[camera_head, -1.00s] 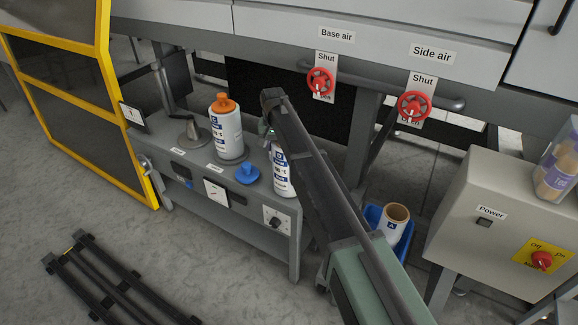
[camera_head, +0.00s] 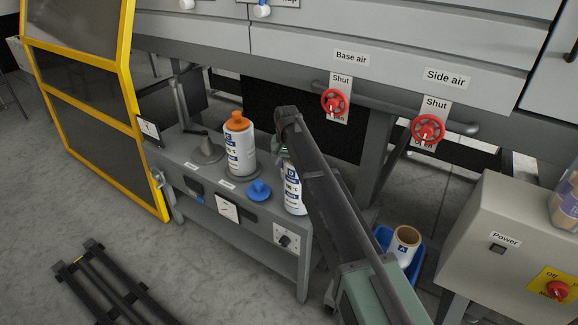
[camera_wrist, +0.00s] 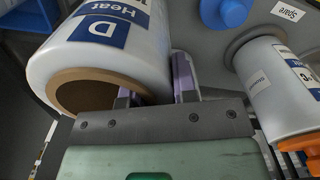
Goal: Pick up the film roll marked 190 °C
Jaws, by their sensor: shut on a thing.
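A white film roll with blue bands, marked D (camera_head: 293,190), stands on the grey bench, partly hidden by my arm in the head view. In the wrist view the roll (camera_wrist: 118,30) shows "D", "Heat" and the start of a number, with its brown core open towards me. The full temperature is not clearly readable. My gripper (camera_wrist: 155,78) is shut on this roll's wall at its rim, one finger by the core opening and the other along its outer side. My gripper's fingers are hidden in the head view.
Roll C with an orange plug (camera_head: 240,150) stands left of roll D, near a blue plug (camera_head: 259,191). In the wrist view the neighbouring roll (camera_wrist: 278,90) is close on the right. Roll A (camera_head: 403,247) sits in a blue bin (camera_head: 417,266). Red valve wheels (camera_head: 334,102) hang behind.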

